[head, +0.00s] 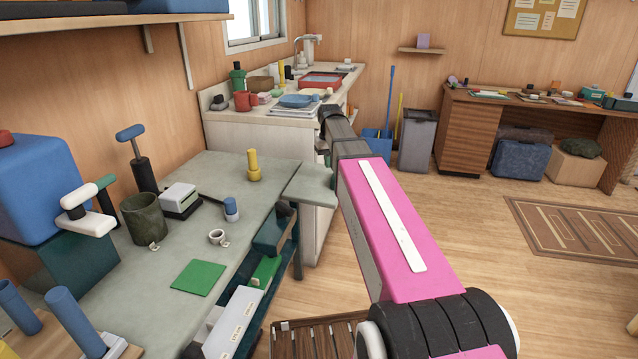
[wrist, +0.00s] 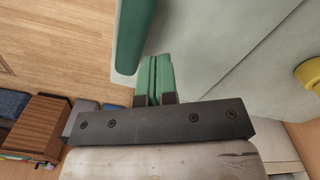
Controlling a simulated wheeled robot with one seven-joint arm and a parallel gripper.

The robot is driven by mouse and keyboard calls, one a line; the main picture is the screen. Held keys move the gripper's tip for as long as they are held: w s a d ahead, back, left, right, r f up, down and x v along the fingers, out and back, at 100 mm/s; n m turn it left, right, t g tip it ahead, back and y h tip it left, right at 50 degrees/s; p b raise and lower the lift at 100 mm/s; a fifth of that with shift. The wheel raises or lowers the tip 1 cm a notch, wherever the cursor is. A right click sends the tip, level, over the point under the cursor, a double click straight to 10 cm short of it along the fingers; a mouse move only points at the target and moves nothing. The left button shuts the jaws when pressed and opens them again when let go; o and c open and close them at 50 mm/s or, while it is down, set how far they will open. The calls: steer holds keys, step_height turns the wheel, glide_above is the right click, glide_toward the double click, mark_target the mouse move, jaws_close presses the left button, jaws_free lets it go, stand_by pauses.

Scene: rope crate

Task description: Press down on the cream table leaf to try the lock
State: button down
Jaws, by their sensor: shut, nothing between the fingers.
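The table leaf (head: 308,185) sticks out from the right end of the workbench, about level with its top. It looks pale grey-green rather than cream. In the wrist view the leaf (wrist: 205,45) lies past the fingertips, and a thin slanting seam parts it from the bench top (wrist: 268,75). My gripper (wrist: 153,60) is shut and empty, its green fingertips together over or beside the leaf's near edge. I cannot tell whether they touch it. In the head view my arm hides most of the gripper. The lock under the leaf is not visible.
A sink counter (head: 225,130) is behind. The floor (head: 460,230) to the right is mostly open.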

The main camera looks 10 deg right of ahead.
steer(key=shift+f, duration=0.85)
stand_by(0.9)
steer(key=shift+r, duration=0.1)
step_height(320, 180, up, 10)
stand_by(0.9)
